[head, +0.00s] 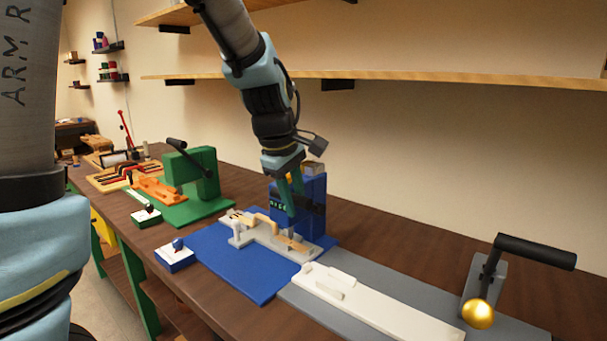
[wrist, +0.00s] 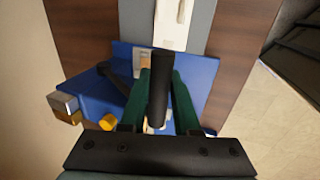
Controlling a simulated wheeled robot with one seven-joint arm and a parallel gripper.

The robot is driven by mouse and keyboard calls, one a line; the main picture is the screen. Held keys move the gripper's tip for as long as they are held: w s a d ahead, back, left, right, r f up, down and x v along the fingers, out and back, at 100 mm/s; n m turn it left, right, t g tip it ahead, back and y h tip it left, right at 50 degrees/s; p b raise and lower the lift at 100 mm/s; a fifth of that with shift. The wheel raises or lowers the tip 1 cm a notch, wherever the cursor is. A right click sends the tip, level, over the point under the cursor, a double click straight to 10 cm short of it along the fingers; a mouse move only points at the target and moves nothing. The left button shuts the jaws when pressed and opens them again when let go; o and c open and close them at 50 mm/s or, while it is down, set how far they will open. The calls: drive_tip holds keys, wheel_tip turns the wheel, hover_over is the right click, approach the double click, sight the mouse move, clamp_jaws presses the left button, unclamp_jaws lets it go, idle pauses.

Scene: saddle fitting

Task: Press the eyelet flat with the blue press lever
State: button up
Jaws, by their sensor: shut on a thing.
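The blue press (head: 314,190) stands on a blue base plate (head: 235,270) in the middle of the bench; it also shows in the wrist view (wrist: 90,95). My gripper (head: 290,215) reaches down in front of the press. In the wrist view its green fingers (wrist: 160,80) are shut on the black grip of the press lever (wrist: 158,95), which lies between them. A grey fixture (head: 280,240) with a tan strip (head: 265,222) sits under and beside the fingers. The eyelet cannot be made out; fingers and grip cover that area.
A white slide (head: 375,305) on a grey plate lies to the right, near a black lever with a gold ball (head: 478,313). A green press (head: 195,175) stands to the left. A small blue-and-white box (head: 174,256) is near the front edge. Shelves (head: 400,82) hang above.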

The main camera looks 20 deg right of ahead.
wheel_tip(320, 180, down, 8)
drive_tip(key=s+a+b, duration=0.1)
drive_tip(key=a+b, duration=0.1)
drive_tip(key=b, duration=0.2)
drive_tip(key=shift+s+a+r+b, duration=0.15)
drive_tip(key=shift+s+a+b, duration=0.15)
drive_tip(key=shift+a+b, duration=0.1)
idle(0.7)
drive_tip(key=shift+s+a+f+b, duration=0.1)
drive_tip(key=shift+f+b, duration=1.2)
drive_tip(key=shift+f, duration=0.7)
wheel_tip(320, 180, up, 3)
drive_tip(key=p, duration=0.3)
drive_tip(key=shift+r, duration=0.15)
drive_tip(key=shift+p, duration=0.3)
